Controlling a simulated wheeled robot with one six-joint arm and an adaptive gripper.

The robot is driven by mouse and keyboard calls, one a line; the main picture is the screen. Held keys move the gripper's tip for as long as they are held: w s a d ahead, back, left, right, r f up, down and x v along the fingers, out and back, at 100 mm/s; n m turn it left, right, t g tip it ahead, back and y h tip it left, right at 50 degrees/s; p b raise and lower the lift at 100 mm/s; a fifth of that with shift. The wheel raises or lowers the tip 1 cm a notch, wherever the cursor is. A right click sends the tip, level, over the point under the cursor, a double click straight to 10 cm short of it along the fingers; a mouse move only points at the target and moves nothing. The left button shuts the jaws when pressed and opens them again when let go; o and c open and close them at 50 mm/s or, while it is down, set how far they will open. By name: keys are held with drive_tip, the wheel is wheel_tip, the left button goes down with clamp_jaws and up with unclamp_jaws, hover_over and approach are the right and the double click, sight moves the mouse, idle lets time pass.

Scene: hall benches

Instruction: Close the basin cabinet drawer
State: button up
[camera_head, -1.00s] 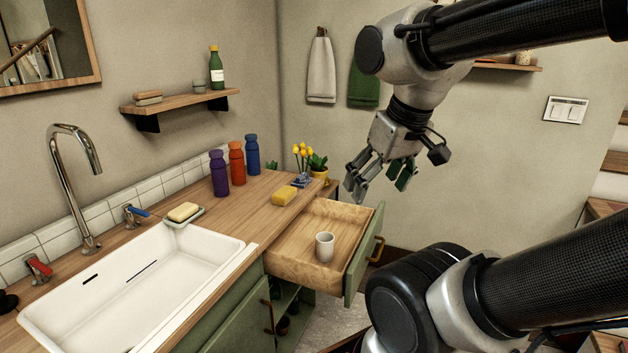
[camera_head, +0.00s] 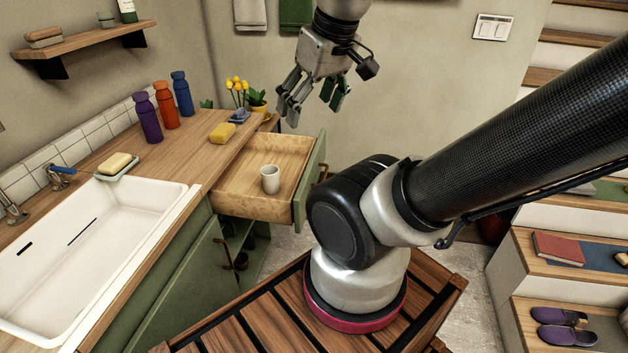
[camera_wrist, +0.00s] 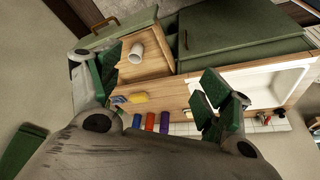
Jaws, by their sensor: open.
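The basin cabinet drawer (camera_head: 243,196) is pulled out below the wooden counter.
The white basin (camera_head: 150,215) is set in the counter on the left. Purple, orange and blue bottles (camera_head: 166,105), a yellow sponge (camera_head: 222,132) and a flower pot (camera_head: 258,103) stand along the counter. Steps with a red book (camera_head: 558,247) and slippers (camera_head: 562,327) are at the right.

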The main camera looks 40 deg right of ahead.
drive_tip(key=c, duration=0.3)
drive_tip(key=shift+s+d+f, duration=0.1)
drive_tip(key=shift+s+d, duration=0.05)
drive_tip(key=shift+d, duration=0.2)
drive_tip(key=c, duration=0.3)
drive_tip(key=d+f+m+g, duration=0.1)
drive_tip(key=d+f, duration=0.1)
drive_tip(key=d+f+m+g, duration=0.1)
drive_tip(key=d+f+m, duration=0.1)
drive_tip(key=f, duration=0.1)
drive_tip(key=d+f+m+g, duration=0.1)
drive_tip(key=d+f+m, duration=0.1)
drive_tip(key=f, duration=0.1)
drive_tip(key=shift+d+g+y, duration=0.2)
drive_tip(key=shift+g+y, duration=0.2)
clamp_jaws()
drive_tip(key=w+d+f+m+t+y, duration=0.1)
drive_tip(key=w+d+f+m, duration=0.1)
drive_tip(key=d+f+m, duration=0.4)
drive_tip(key=w+d+f+m+t, duration=0.1)
drive_tip(key=w+d+f+m, duration=0.15)
drive_tip(key=f+m, duration=0.55)
drive_tip(key=w+d+f+m+t+y, duration=0.1)
drive_tip(key=w+d+f+m, duration=0.2)
drive_tip(key=f+m, duration=0.45)
drive_tip(key=w+a+f+m, duration=0.2)
drive_tip(key=w+a+f, duration=0.2)
drive_tip(key=w+f, duration=0.2)
drive_tip(key=shift+a+f, duration=0.2)
drive_tip(key=shift+f, duration=0.55)
